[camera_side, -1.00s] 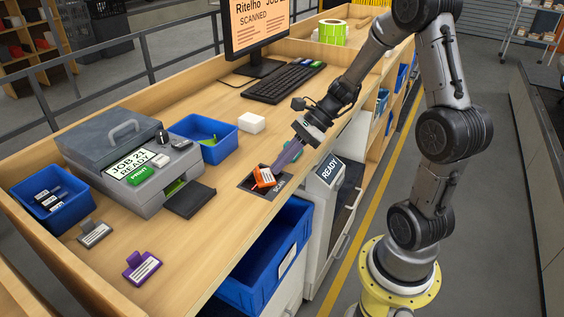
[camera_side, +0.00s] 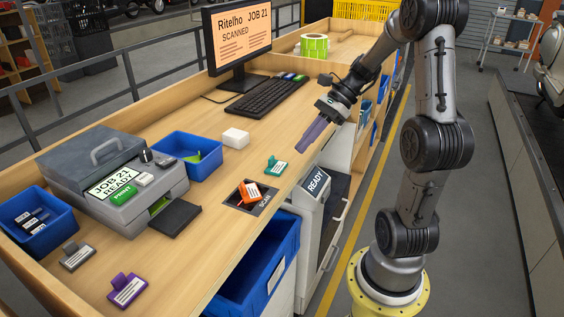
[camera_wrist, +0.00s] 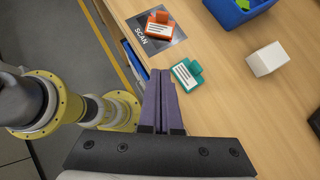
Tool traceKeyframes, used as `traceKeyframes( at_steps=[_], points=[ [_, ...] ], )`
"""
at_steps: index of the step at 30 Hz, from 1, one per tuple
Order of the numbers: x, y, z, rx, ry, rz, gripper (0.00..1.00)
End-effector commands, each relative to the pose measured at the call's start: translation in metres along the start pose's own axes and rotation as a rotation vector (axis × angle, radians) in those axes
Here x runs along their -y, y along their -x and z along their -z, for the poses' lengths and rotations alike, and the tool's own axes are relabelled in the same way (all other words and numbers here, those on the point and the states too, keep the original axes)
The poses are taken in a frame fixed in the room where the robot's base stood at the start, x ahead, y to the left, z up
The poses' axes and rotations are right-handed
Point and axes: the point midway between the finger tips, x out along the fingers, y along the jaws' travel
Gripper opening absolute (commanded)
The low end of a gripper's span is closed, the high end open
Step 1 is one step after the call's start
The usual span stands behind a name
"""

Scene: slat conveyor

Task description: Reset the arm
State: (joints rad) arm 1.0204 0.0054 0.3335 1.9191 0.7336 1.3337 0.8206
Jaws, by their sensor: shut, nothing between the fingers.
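My gripper (camera_side: 313,135) is shut and empty, held above the bench near its right edge; its purple fingers (camera_wrist: 161,78) point down together in the wrist view. An orange tag with a white label (camera_side: 249,192) lies on the dark scan pad (camera_side: 240,208); it also shows in the wrist view (camera_wrist: 158,32). A teal tag (camera_side: 275,166) lies on the bench between the pad and my gripper, and close to my fingers in the wrist view (camera_wrist: 187,74).
A printer (camera_side: 115,205) and two small blue bins (camera_side: 186,145) stand at the left. Grey (camera_side: 76,256) and purple (camera_side: 127,290) tags lie in front. A white block (camera_side: 235,138), keyboard (camera_side: 265,97) and monitor reading "JOB 21 SCANNED" (camera_side: 245,38) are behind. A "READY" unit (camera_side: 316,182) stands beside the bench.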

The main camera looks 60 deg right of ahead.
Motion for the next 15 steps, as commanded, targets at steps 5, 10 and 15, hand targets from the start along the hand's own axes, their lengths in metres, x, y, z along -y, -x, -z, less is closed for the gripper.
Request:
traceKeyframes(
  at_steps=[5, 10, 15],
  points=[
    [-0.011, -0.014, -0.047, -0.027, 0.155, -0.049, 0.00],
    [-0.066, -0.035, -0.103, -0.124, 0.463, -0.140, 0.00],
    [-0.128, -0.042, -0.124, -0.253, 0.889, -0.206, 0.00]
  ],
)
